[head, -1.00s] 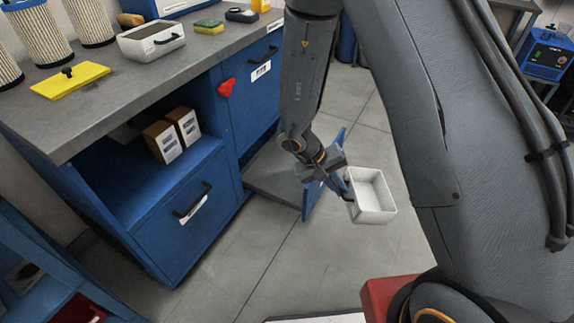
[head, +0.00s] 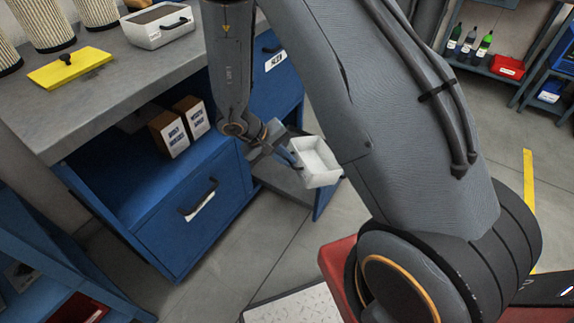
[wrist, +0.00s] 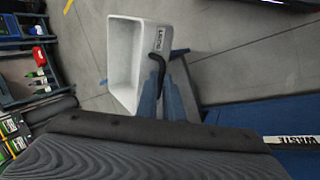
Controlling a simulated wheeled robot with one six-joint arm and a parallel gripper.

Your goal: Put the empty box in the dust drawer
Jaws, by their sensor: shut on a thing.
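A white, open, empty box (head: 318,178) with a dark handle is held in the air by my gripper (head: 290,153). In the wrist view the box (wrist: 122,62) has a label beside the handle, and my gripper (wrist: 160,78) is shut on that handle. Low on the blue cabinet, a pulled-out drawer (head: 272,178) shows a grey inside. The box appears over its front end and hides part of it. No label on this drawer is readable, so I cannot tell whether it is the dust drawer.
A shut drawer (head: 190,222) to the left reads "WASTE" in the wrist view. Cartons (head: 170,133) stand on the shelf above it. The bench holds a yellow lid (head: 68,68) and a white box with dark contents (head: 157,32). A blue rack (head: 35,245) stands at lower left.

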